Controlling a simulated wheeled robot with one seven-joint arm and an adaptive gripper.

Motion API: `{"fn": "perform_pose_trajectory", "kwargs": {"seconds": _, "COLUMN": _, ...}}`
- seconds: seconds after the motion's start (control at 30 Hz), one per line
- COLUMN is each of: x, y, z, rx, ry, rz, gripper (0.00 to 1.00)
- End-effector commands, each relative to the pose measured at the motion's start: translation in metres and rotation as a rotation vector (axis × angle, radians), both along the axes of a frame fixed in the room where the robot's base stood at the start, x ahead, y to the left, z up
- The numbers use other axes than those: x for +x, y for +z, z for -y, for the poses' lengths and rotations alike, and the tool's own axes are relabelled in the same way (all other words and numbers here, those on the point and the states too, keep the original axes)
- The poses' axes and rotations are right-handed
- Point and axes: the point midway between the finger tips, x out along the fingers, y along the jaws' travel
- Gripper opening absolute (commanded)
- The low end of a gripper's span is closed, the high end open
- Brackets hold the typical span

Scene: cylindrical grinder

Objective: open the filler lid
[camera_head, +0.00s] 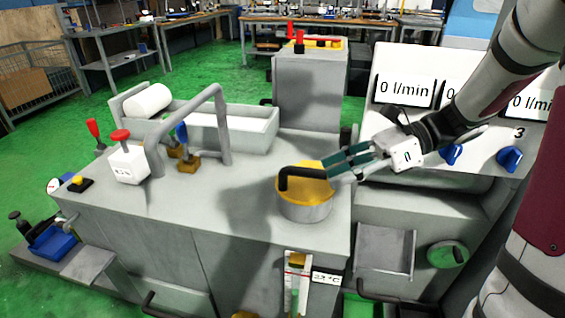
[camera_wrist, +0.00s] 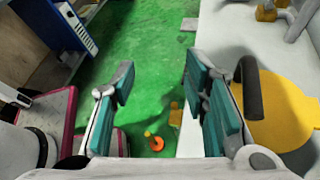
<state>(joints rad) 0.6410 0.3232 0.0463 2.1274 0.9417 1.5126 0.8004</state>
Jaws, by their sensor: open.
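The filler lid (camera_head: 315,189) is a yellow disc on a short grey cylindrical neck (camera_head: 306,212) on the machine's top, near its right edge. A black bent handle (camera_head: 297,174) stands on the lid. The lid looks closed. My gripper (camera_head: 338,166), with teal finger pads, is just right of and above the lid in the head view. In the wrist view my gripper (camera_wrist: 165,105) is open with nothing between its fingers. There the yellow lid (camera_wrist: 285,112) and its black handle (camera_wrist: 249,88) lie right of the right finger. I cannot tell whether that finger touches the handle.
On the machine top (camera_head: 225,195) stand a grey pipe arch (camera_head: 188,105), a white box with a red knob (camera_head: 126,162) and a blue lever (camera_head: 182,140). A panel with blue knobs (camera_head: 510,158) is behind my arm. A level gauge (camera_head: 297,275) is on the front.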

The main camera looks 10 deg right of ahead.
Motion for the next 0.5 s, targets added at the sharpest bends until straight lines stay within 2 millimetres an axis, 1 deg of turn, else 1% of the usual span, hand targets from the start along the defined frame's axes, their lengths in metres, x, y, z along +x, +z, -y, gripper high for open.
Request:
{"fn": "perform_pose_trajectory", "kwargs": {"seconds": 0.03, "x": 0.017, "y": -0.028, "z": 0.015, "rx": 0.082, "ry": -0.073, "rz": -0.055, "gripper": 0.41}}
{"fn": "perform_pose_trajectory", "kwargs": {"seconds": 0.1, "x": 0.034, "y": -0.047, "z": 0.033, "rx": 0.191, "ry": -0.159, "rz": -0.117, "gripper": 0.41}}
{"fn": "perform_pose_trajectory", "kwargs": {"seconds": 0.2, "x": 0.054, "y": -0.070, "z": 0.059, "rx": 0.326, "ry": -0.263, "rz": -0.186, "gripper": 0.41}}
{"fn": "perform_pose_trajectory", "kwargs": {"seconds": 0.3, "x": 0.065, "y": -0.087, "z": 0.080, "rx": 0.427, "ry": -0.334, "rz": -0.232, "gripper": 0.41}}
{"fn": "perform_pose_trajectory", "kwargs": {"seconds": 0.37, "x": 0.070, "y": -0.093, "z": 0.089, "rx": 0.468, "ry": -0.362, "rz": -0.248, "gripper": 0.41}}
{"fn": "perform_pose_trajectory", "kwargs": {"seconds": 0.43, "x": 0.073, "y": -0.097, "z": 0.094, "rx": 0.498, "ry": -0.380, "rz": -0.260, "gripper": 0.41}}
{"fn": "perform_pose_trajectory", "kwargs": {"seconds": 0.5, "x": 0.075, "y": -0.098, "z": 0.096, "rx": 0.512, "ry": -0.389, "rz": -0.265, "gripper": 0.41}}
